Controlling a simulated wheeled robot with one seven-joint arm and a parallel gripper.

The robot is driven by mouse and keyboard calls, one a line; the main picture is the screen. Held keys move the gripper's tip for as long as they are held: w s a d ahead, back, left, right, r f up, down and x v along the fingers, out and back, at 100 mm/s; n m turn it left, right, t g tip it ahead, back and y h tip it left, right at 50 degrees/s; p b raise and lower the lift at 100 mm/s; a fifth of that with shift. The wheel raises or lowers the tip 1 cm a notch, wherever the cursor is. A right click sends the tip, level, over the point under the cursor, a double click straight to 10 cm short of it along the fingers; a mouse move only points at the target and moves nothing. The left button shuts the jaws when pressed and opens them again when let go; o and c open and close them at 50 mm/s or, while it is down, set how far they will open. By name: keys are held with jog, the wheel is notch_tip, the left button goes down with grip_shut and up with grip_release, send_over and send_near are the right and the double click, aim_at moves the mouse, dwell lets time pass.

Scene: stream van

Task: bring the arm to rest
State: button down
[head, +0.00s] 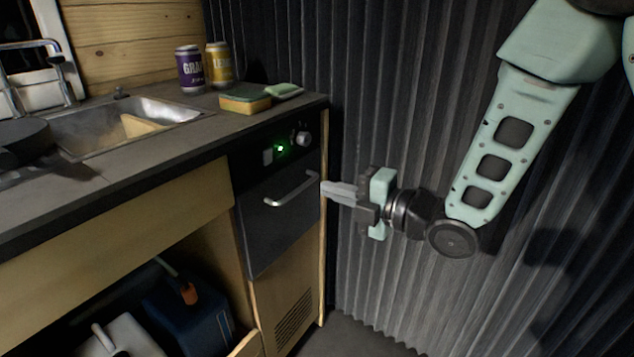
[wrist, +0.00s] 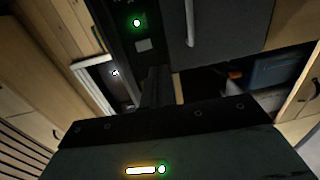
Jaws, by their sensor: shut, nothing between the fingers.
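My gripper (head: 340,190) is shut and empty. It is held level in front of the right end of the counter unit, its fingers pointing left toward the dark appliance front (head: 280,225). In the head view its fingertips show just right of the metal handle (head: 291,188); I cannot tell how large the gap is. My arm comes down from the upper right and bends at the wrist. In the wrist view the fingers (wrist: 157,85) show dark in the middle, with the handle (wrist: 190,22) above and to their right.
A green light (head: 283,148) glows by a knob (head: 303,139). On the counter (head: 165,160) are a purple can (head: 190,69), a yellow can (head: 220,64), a sponge (head: 245,101) and a sink (head: 150,112). A blue container (head: 190,318) stands below. The corrugated wall (head: 400,110) is behind my arm.

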jog(key=shift+s+d, duration=0.45)
jog(key=shift+d, duration=0.15)
jog(key=s+d+f+m+g+h, duration=0.1)
jog(key=s+d+m+g+h, duration=0.2)
jog(key=s+m, duration=0.5)
jog(key=s+d+f+m+g+h, duration=0.1)
jog(key=s+m+g+h, duration=0.4)
jog(key=s, duration=0.4)
jog(key=s+d+f+m+g+h, duration=0.1)
jog(key=s+d+m+g+h, duration=0.1)
jog(key=s+m+h, duration=0.5)
notch_tip(320, 180, up, 24)
jog(key=s+y+p, duration=0.2)
jog(key=p, duration=2.1)
jog(key=shift+s+d+f+m+g, duration=0.2)
jog(key=shift+f+m+g, duration=0.1)
jog(key=shift+m, duration=0.1)
